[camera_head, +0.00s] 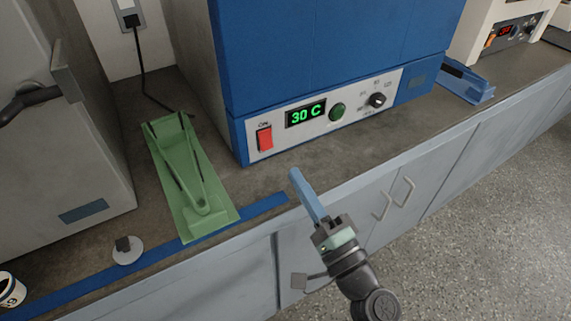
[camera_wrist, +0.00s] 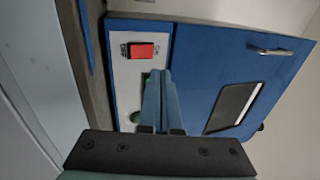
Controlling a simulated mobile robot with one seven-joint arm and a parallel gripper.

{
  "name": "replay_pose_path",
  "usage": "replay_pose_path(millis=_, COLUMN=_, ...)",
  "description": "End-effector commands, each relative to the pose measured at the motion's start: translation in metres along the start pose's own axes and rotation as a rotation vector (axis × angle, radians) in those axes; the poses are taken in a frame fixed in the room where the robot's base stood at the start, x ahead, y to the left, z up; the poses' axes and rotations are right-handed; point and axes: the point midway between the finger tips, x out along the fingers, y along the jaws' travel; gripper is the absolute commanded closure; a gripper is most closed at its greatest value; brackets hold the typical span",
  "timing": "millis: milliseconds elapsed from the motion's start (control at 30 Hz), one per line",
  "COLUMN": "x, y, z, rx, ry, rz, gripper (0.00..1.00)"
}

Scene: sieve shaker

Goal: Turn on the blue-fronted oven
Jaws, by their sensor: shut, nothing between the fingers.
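The blue-fronted oven (camera_head: 330,50) stands on the counter, with a pale control panel along its lower front. The panel has a red rocker switch (camera_head: 264,139) marked ON at its left end, a lit green display (camera_head: 306,113) reading 30 C, a green round button (camera_head: 337,111) and a black knob (camera_head: 377,100). My gripper (camera_head: 296,174) is shut and empty, in front of the panel and apart from the red switch, over the counter's front edge. In the wrist view the red switch (camera_wrist: 141,51) is left of and beyond my fingertips (camera_wrist: 158,72), which hide part of the panel.
A green holder (camera_head: 195,180) stands on the counter left of the oven. A grey appliance (camera_head: 60,150) stands at the far left, and a small white disc with a dark knob (camera_head: 128,252) lies near the front edge. A blue tray (camera_head: 465,85) is right of the oven.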

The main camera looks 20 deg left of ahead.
Motion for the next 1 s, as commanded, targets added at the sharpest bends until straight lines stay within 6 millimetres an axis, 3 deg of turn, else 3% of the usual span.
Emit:
replay_pose_path(millis=100, x=-0.023, y=-0.005, z=-0.001, rx=0.001, ry=0.004, rz=0.001, gripper=1.00)
replay_pose_path(millis=300, x=-0.042, y=-0.009, z=0.000, rx=0.001, ry=0.002, rz=0.000, gripper=1.00)
replay_pose_path(millis=1000, x=-0.039, y=-0.013, z=-0.001, rx=-0.031, ry=-0.004, rz=0.016, gripper=1.00)
